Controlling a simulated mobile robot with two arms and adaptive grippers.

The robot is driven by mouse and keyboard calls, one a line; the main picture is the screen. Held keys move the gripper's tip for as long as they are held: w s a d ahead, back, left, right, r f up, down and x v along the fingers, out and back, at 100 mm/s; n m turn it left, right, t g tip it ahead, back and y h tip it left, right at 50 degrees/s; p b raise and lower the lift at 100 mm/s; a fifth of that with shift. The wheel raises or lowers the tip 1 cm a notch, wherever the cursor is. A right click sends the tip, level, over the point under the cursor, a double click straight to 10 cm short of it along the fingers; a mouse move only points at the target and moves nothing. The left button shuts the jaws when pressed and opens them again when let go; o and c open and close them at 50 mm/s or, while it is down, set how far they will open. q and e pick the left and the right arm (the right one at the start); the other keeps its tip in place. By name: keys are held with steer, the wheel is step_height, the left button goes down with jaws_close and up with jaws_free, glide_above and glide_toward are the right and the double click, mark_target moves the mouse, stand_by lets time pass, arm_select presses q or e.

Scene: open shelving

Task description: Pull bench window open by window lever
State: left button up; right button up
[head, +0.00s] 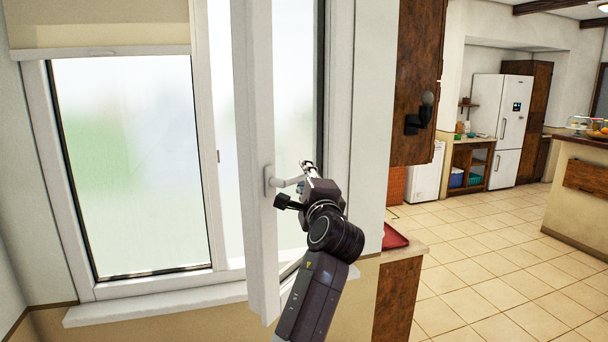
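The bench window sash (257,220) is a white frame that stands swung out from the window opening, with its edge toward me. The white window lever (285,182) sticks out to the right from this edge. My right gripper is not in view.
A fixed window pane (130,160) is to the left, above a white sill (150,305). A wooden cabinet (417,80) with a dark wall lamp (420,115) and a red tray (394,238) are right of the window. Tiled floor (480,265) lies open farther right.

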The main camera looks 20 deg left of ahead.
arm_select(q)
steer(key=shift+c, duration=0.4)
jaws_close()
steer(key=shift+b, duration=0.6)
steer(key=shift+r+n+y+b, duration=0.1)
steer(key=shift+n+y+b, duration=0.2)
steer(key=shift+b, duration=0.05)
steer(key=shift+r+t, duration=0.15)
steer(key=shift+t, duration=0.15)
steer(key=shift+r, duration=0.1)
